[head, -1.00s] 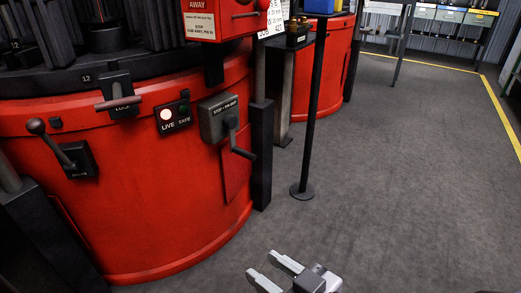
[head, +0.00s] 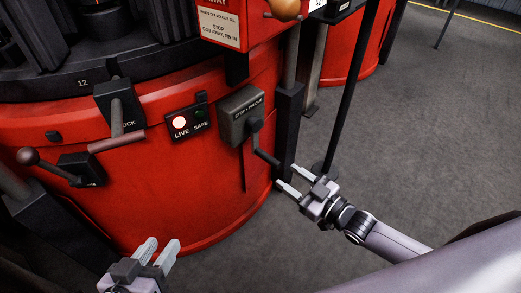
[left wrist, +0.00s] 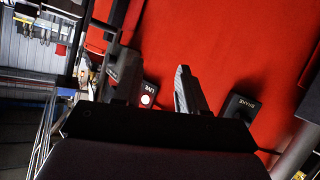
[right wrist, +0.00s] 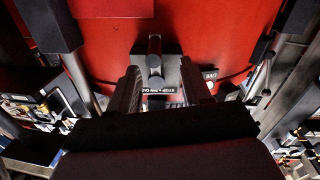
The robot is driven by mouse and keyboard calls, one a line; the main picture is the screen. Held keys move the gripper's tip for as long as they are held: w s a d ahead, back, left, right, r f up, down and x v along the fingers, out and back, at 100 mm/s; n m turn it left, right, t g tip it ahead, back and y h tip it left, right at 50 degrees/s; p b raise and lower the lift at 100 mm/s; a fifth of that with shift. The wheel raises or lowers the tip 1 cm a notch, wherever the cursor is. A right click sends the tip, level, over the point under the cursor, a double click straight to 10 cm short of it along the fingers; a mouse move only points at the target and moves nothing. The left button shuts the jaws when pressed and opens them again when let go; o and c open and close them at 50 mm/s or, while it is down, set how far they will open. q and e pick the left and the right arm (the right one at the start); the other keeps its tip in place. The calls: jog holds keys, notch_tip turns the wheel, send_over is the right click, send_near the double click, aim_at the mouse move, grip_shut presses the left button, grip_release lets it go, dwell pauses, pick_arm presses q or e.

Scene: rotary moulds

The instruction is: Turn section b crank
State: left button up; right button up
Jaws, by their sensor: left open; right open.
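The crank is a dark arm with a handle (head: 264,157) on a grey box (head: 241,113) on the red drum wall; the box label seems to begin "STOP". My right gripper (head: 289,179) is open and empty, with its fingertips just below and to the right of the handle in the head view. In the right wrist view the crank (right wrist: 154,62) shows ahead, between the open fingers. I cannot tell the remaining gap. My left gripper (head: 159,250) is open and empty, low in front of the drum; its fingers (left wrist: 155,85) also show in the left wrist view.
A LIVE/SAFE panel (head: 188,123) has its LIVE lamp lit. A lock lever (head: 119,112) and a ball-ended lever (head: 50,167) stand to its left. A dark post (head: 287,125) and a thin pole (head: 351,92) stand right of the crank.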

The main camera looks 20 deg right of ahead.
aim_at(257, 151)
jog(key=shift+w+d+b+x, duration=0.15)
jog(key=shift+b+x, duration=0.25)
jog(key=shift+x, duration=0.8)
jog(key=shift+d+b+x, duration=0.1)
jog(key=shift+b+x, duration=0.3)
jog(key=shift+x, duration=0.85)
jog(key=shift+w+d+b+x, duration=0.15)
jog(key=shift+b+x, duration=0.25)
jog(key=shift+x, duration=0.8)
pick_arm(q)
jog(key=shift+w+d+f+h, duration=0.15)
jog(key=shift+w+d+h, duration=0.05)
jog(key=shift+d+h, duration=0.2)
jog(key=shift+w+d+f+h, duration=0.15)
jog(key=shift+d+h, duration=0.15)
jog(key=shift+d, duration=0.15)
pick_arm(e)
jog(key=shift+r, duration=0.1)
grip_shut()
